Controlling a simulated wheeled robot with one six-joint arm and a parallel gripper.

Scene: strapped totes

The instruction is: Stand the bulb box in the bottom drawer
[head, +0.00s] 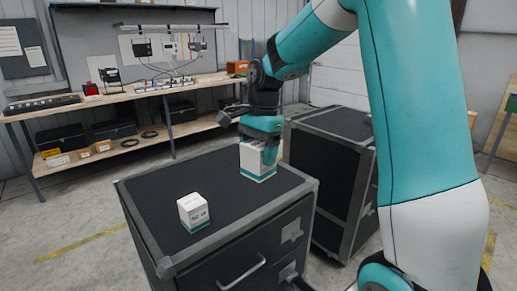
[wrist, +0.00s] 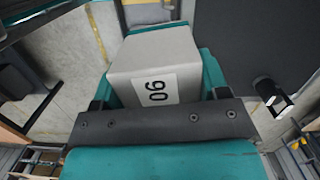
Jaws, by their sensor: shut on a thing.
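My gripper (head: 262,138) is shut on a white box (head: 257,163) with a teal band at its lower edge. It holds the box from above, at the back right of the black cabinet top (head: 235,200); I cannot tell if the box touches the top. In the wrist view the same box (wrist: 160,65) sits between the jaws, with a number label facing the camera. A second white box (head: 193,212) with a teal base stands upright near the cabinet's front left. Which one is the bulb box is not readable. A drawer front with a handle (head: 241,272) looks shut; lower drawers are out of view.
A second black cabinet (head: 330,165) stands just to the right behind the first. A wooden workbench (head: 135,95) with tools and boxes runs along the back wall. The concrete floor (head: 75,215) at left is clear.

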